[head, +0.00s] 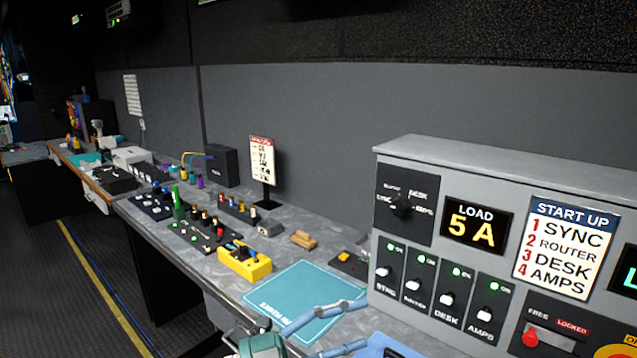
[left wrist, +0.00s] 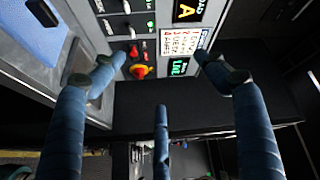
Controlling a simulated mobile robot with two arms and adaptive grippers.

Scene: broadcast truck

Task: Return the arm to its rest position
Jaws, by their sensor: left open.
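My left gripper (head: 345,325) comes in at the bottom edge of the head view, in front of the grey control panel (head: 455,150). Its blue fingers are spread over the desk by the teal mat. In the left wrist view my left gripper (left wrist: 160,72) shows three blue fingers wide apart with nothing between them. Beyond them is the panel face, with a red lever (left wrist: 134,51) and a red-and-yellow knob (left wrist: 139,71). Most of my left arm is outside the head view. My right gripper is in neither view.
The desk (head: 225,275) carries a teal mat (head: 290,290), a yellow box (head: 245,262), button panels and a standing sign (head: 262,158). A blue pad (head: 385,348) lies before the panel. The floor (head: 60,300) at left is clear.

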